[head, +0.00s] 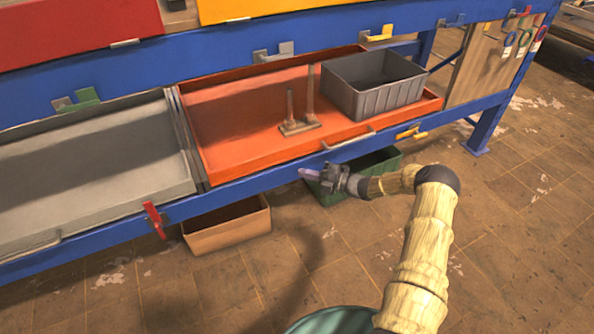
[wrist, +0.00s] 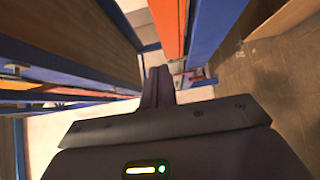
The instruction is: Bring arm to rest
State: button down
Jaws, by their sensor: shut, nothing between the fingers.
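My gripper (head: 308,174) is at the end of my outstretched arm, in front of the blue rack's lower front beam in the head view. Its fingers are together and empty, pointing left. In the wrist view the closed fingers (wrist: 158,86) show at the middle, with nothing held between them. The arm runs from the bottom of the head view up and then left, over open floor. The gripper is above and in front of a green bin (head: 385,160) under the rack, and hides part of it.
The blue rack (head: 250,190) holds an orange tray (head: 240,125) with a grey bin (head: 375,90) and a two-post stand (head: 300,126). A grey tray (head: 90,170) sits left. A tan bin (head: 228,226) is on the floor below. Floor (head: 510,235) at right is clear.

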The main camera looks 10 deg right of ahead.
dwell(0.4)
jog(key=s+a+r+n+g+h, duration=0.35)
jog(key=s+n+g, duration=0.2)
jog(key=n, duration=0.35)
jog(key=s+a+r+n+g+h, duration=0.2)
jog(key=s+a+n+g+h, duration=0.15)
jog(key=s+n, duration=0.45)
jog(key=s+d+r+n+t+h, duration=0.1)
jog(key=s+d+r+n+h, duration=0.2)
jog(key=s+n, duration=0.45)
jog(key=s+d+r+n+t+h, duration=0.1)
jog(key=s+r+n+h, duration=0.2)
jog(key=s+r+n, duration=0.45)
jog(key=s+d+r+n+t+h, duration=0.1)
jog(key=s+d+r+n+h, duration=0.3)
jog(key=n, duration=0.6)
notch_tip(320, 180, up, 28)
jog(key=a+y+p, duration=0.1)
jog(key=p, duration=2.8)
jog(key=shift+s+a, duration=0.15)
jog(key=shift+a, duration=0.15)
